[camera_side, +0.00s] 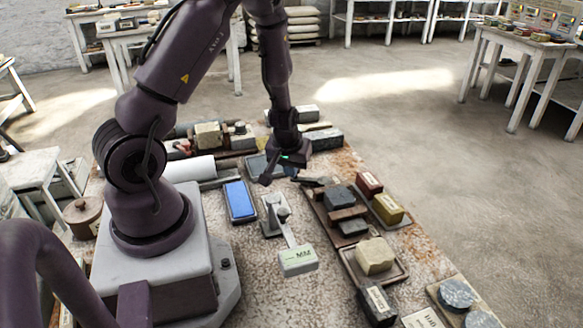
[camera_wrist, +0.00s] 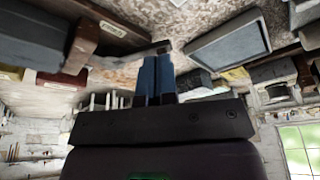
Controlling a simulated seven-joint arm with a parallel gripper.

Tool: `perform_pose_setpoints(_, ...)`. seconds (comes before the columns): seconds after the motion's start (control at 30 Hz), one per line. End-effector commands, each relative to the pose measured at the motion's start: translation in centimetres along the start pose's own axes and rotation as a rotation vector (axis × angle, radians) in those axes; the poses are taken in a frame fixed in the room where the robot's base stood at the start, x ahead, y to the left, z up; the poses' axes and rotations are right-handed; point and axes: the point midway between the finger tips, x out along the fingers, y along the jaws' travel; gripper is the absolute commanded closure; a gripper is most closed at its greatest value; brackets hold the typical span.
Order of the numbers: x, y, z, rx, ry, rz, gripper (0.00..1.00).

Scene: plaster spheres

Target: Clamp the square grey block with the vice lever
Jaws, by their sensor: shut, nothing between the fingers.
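My gripper (camera_side: 267,180) hangs above the middle of the table, pointing down, empty. In the wrist view its two blue fingers (camera_wrist: 155,62) are together. To its right lies a wooden board (camera_side: 322,222) with brown wooden pieces, which looks like the vice. A square dark grey block (camera_side: 340,196) sits on it, and a smaller dark block (camera_side: 353,226) is nearer the camera. A dark flat lever (camera_side: 318,181) shows at the board's far end. The lever (camera_wrist: 150,49) also shows in the wrist view, beside the fingertips. Whether the block touches the vice jaws is unclear.
A blue-topped tray (camera_side: 240,201) lies left. Red (camera_side: 369,184) and yellow (camera_side: 387,208) blocks and a pale stone block (camera_side: 375,255) crowd the right. Speckled tabletop (camera_side: 265,290) is free in front.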

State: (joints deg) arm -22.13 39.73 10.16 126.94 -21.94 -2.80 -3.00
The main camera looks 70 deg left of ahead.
Motion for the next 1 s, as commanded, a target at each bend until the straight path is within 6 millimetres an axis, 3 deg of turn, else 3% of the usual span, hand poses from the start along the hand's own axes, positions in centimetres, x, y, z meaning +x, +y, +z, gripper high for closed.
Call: perform_pose_setpoints(1.0, 0.4, -0.7, -1.4, 0.174, 0.000, 0.057, 1.00)
